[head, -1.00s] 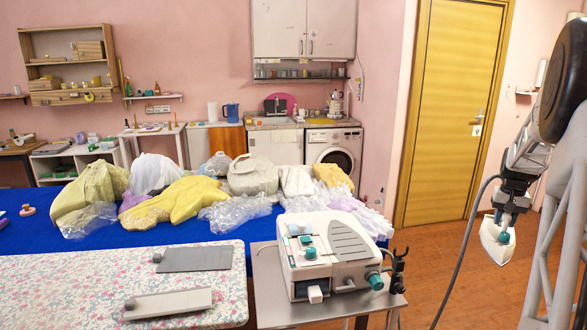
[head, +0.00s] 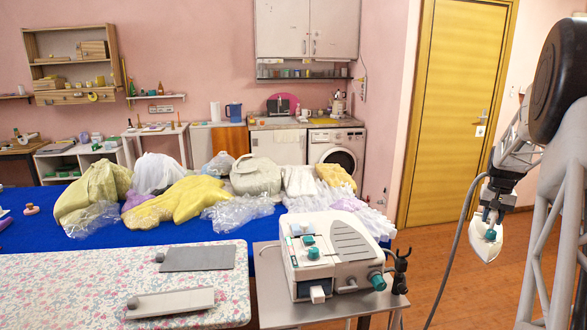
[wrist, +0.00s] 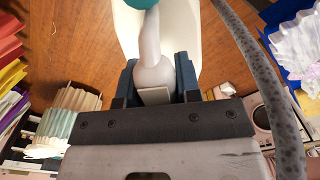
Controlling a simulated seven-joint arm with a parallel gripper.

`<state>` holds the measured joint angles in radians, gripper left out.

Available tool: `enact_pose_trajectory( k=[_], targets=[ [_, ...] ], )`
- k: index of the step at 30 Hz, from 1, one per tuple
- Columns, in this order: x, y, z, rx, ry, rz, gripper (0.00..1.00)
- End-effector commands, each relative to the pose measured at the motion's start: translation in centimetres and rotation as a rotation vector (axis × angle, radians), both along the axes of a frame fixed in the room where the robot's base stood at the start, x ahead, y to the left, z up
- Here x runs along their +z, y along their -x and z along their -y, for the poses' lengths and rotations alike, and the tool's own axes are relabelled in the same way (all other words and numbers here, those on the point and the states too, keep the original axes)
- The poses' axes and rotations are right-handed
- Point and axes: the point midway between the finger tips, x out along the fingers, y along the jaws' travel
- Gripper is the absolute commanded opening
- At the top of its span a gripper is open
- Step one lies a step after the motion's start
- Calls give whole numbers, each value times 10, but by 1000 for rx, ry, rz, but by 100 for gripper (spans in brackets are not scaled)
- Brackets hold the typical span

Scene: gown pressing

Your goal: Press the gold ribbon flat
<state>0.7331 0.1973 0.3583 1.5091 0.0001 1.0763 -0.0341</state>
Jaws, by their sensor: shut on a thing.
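My gripper (head: 492,206) is at the right of the head view, shut on the iron. The iron (head: 486,242) has a pale, pointed plate and a teal knob, and hangs tilted in the air above the wooden floor, right of the steam station. In the wrist view the dark jaws of my gripper (wrist: 158,88) close around the iron's pale grey handle (wrist: 153,62), with its white body (wrist: 188,40) beyond. A grey hose runs down from it. I cannot make out a gold ribbon in either view.
The steam station (head: 330,262) stands on a small metal table (head: 275,313). At left is a flowered pressing board (head: 60,285) with two grey clamp-like plates (head: 197,258). Behind, a blue table (head: 30,200) holds heaped yellow, white and clear bundles. Open floor lies before the yellow door (head: 447,110).

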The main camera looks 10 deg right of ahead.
Motion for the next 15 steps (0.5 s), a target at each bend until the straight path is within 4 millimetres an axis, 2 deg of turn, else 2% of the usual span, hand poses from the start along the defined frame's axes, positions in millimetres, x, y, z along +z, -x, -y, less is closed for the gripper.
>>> enact_pose_trajectory(
  k=[5, 15],
  targets=[
    [0, -9, -12, 0, 0, 0, 0],
    [0, -10, -12, -1, 1, 1, 0]
  ],
)
